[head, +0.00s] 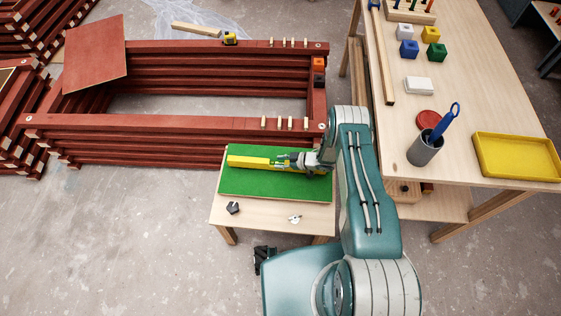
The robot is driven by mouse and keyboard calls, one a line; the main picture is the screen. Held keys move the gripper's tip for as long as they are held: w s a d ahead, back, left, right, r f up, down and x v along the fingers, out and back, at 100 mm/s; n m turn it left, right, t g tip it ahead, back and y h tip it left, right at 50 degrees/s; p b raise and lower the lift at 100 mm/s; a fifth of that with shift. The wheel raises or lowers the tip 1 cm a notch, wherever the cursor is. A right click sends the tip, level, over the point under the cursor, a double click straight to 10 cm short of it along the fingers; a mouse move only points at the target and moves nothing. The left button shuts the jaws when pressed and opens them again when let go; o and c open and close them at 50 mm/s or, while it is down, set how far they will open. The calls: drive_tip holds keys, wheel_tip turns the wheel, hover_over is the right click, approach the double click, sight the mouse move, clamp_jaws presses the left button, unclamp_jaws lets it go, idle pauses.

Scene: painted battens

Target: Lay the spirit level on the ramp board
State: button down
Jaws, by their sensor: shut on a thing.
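The spirit level (248,162) is a long yellow bar over the green mat on the low table. My gripper (284,161) is shut on its right part, and my fingers hide some of it. I cannot tell whether the level touches the mat or hangs just above it. A flat red-brown board (95,53), which looks like the ramp board, lies across the batten stacks at the upper left, well away from my gripper. It looks tilted, and nothing lies on it.
The red batten frame (170,122) stands between the low table (265,212) and the far floor, with small wooden pegs on top. A yellow tape measure (230,38) sits on its far rail. The workbench (455,105) at right holds a grey cup (424,150) and a yellow tray (515,157).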

drive_tip(key=shift+f, duration=0.25)
drive_tip(key=shift+c, duration=1.3)
unclamp_jaws()
drive_tip(key=v, duration=1.2)
drive_tip(key=shift+f, duration=0.1)
